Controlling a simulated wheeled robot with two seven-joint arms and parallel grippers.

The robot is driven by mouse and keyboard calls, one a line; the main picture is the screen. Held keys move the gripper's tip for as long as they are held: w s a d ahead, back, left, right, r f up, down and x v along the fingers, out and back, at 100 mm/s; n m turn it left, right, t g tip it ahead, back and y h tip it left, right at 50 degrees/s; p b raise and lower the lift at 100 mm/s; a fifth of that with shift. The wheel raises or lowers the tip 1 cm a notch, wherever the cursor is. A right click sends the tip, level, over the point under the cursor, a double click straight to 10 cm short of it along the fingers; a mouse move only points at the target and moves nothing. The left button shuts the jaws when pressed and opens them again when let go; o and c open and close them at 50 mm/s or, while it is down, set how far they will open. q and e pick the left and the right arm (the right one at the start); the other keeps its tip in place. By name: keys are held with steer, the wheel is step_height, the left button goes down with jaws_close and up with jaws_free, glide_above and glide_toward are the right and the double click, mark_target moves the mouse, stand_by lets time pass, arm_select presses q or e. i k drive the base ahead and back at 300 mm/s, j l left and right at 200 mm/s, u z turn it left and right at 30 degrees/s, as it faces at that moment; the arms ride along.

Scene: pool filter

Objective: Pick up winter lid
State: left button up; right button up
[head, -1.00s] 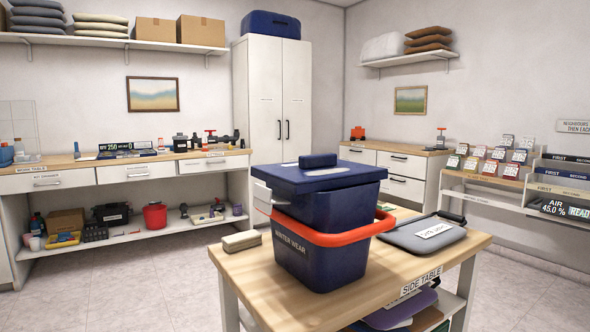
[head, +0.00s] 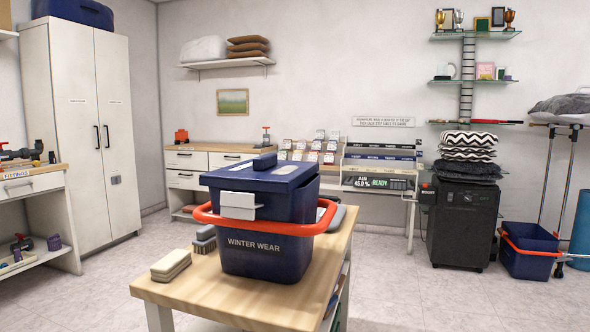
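The dark blue lid (head: 290,179) lies on top of a dark blue bin (head: 262,262) marked WINTER WEAR. A raised grip (head: 265,161) stands on the lid's top. A white latch-like plate (head: 238,204) hangs at the bin's front, by the lid's edge. An orange band-like handle (head: 305,230) runs round the bin below the lid. The bin stands upright on the wooden side table (head: 190,292). Neither of my grippers is in view.
Brushes (head: 171,265) lie on the table left of the bin. A grey item behind the bin is mostly hidden. A black machine (head: 462,225) and another blue bucket (head: 527,252) stand at the right. Floor is clear between table and machine.

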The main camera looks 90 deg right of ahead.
mark_target(263, 172)
steer(key=z, duration=2.85)
steer(key=j, duration=0.1)
